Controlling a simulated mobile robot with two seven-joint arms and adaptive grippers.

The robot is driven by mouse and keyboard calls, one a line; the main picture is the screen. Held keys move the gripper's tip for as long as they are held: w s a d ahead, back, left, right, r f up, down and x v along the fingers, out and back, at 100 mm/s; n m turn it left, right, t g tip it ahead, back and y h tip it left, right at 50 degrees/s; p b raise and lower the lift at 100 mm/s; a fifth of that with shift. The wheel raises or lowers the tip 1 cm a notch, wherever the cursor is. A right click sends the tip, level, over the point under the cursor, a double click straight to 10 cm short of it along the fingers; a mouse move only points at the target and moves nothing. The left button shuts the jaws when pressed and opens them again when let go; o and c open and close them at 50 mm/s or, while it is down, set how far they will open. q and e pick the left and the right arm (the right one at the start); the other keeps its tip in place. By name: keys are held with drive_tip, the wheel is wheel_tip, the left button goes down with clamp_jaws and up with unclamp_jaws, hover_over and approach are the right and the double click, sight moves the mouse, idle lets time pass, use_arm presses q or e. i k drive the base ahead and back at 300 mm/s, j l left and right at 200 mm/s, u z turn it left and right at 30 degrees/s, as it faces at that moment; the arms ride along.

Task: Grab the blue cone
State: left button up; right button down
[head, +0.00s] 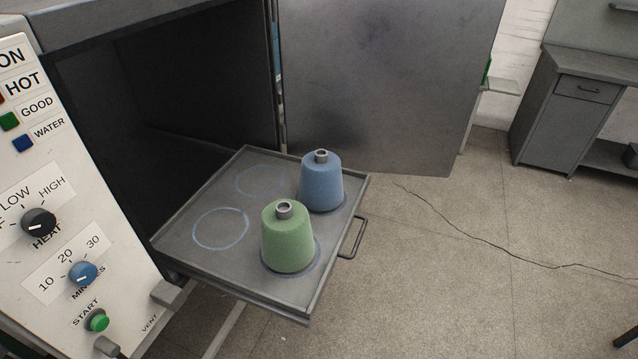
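The blue cone (321,184) stands upright on the pulled-out grey metal tray (205,265), near its far right corner. A green cone (287,240) stands upright on the same tray, nearer to me, and slightly overlaps the lower left of the blue cone in the picture. Both have a small grey tube end on top. Neither of my grippers shows in the head view.
Two empty blue circles (221,229) mark the tray's left half. A handle (353,238) sticks out at its right edge. A control panel (60,200) stands at left, an open metal door (390,80) behind.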

sight(321, 189)
drive_tip(key=i+l+u, duration=0.1)
drive_tip(key=u, duration=0.35)
drive_tip(key=l+u, duration=0.15)
drive_tip(key=u, duration=0.3)
drive_tip(key=i+l+u, duration=0.1)
drive_tip(key=l+u, duration=0.2)
drive_tip(key=l, duration=0.2)
drive_tip(key=l+u, duration=0.3)
drive_tip(key=l, duration=0.25)
drive_tip(key=l+u, duration=0.2)
drive_tip(key=l, duration=0.9)
